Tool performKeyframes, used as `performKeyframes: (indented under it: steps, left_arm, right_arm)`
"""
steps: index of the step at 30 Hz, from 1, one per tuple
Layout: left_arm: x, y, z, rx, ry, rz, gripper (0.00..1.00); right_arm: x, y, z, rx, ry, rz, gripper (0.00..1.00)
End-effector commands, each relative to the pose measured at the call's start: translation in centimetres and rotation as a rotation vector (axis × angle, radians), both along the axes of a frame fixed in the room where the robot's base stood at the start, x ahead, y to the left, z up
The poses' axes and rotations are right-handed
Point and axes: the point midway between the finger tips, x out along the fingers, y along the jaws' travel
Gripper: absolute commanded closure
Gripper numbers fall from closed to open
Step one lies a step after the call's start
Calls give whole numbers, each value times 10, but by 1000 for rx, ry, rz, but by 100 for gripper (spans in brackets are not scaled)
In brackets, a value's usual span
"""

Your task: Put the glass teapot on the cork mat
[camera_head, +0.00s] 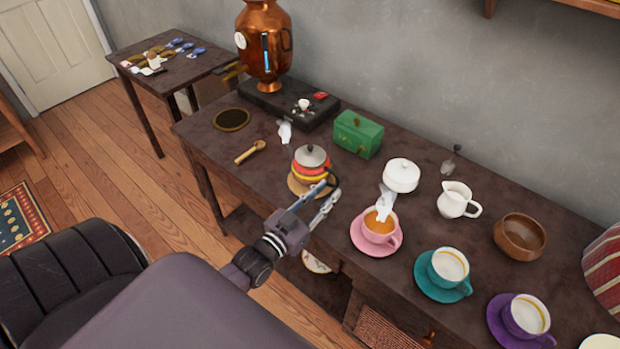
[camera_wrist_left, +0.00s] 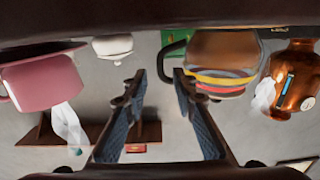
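The glass teapot (camera_head: 311,165), with a grey lid, red and yellow bands and a dark handle, stands upright on the round cork mat (camera_head: 298,189). The mat's front edge shows; the rest is hidden under the teapot. My left gripper (camera_head: 331,187) is beside the teapot's handle side, its two fingers apart and nothing between them. In the left wrist view the open fingers (camera_wrist_left: 158,78) show in the middle, and the teapot (camera_wrist_left: 222,60) is at the upper right, its handle just beyond the fingertips. My right gripper is not in view.
A pink cup (camera_head: 380,231) on its saucer stands right of my gripper. A green box (camera_head: 358,134), a white lidded bowl (camera_head: 402,175) and a copper samovar (camera_head: 264,45) are behind. A wooden spoon (camera_head: 250,152) lies left, with clear tabletop around it.

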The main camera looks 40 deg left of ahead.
Motion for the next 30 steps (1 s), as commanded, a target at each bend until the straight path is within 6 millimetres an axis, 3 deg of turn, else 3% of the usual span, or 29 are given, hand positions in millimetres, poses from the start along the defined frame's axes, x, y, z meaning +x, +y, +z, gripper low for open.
performKeyframes:
  steps: [6,12,30]
  left_arm:
    - [-47,3,-2,0,4,0,75]
    - [-72,5,-1,-1,0,0,75]
    - [-79,5,0,0,0,0,75]
  right_arm:
    - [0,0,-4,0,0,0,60]
    - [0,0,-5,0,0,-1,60]
    - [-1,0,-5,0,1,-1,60]
